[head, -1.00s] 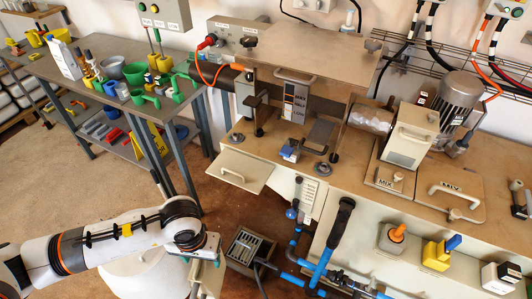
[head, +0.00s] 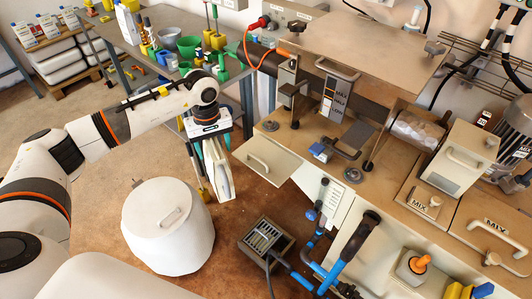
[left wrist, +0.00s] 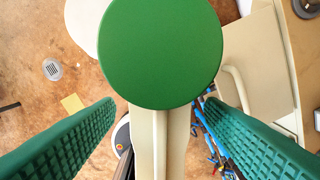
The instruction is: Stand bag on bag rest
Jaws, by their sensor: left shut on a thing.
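My left gripper (head: 212,138) points down in the head view, with a tall, thin cream-white thing (head: 219,178) hanging upright in it. In the left wrist view the ribbed green fingers (left wrist: 158,125) stand either side of a cream body (left wrist: 148,150) with a large green round piece (left wrist: 160,52) near the camera. I cannot tell for sure that this is the bag. A white upright carton-like bag (head: 127,22) stands on the back table. A beige flap with a handle (head: 268,160) juts from the bench, right of my gripper; I cannot tell which part is the bag rest.
A white lidded drum (head: 168,228) stands on the floor below the gripper. A floor grate box (head: 266,240) and blue pipes (head: 348,250) lie to its right. The bench (head: 390,170) carries machinery. The grey table (head: 150,48) holds cups and tools. Brown floor is open at left.

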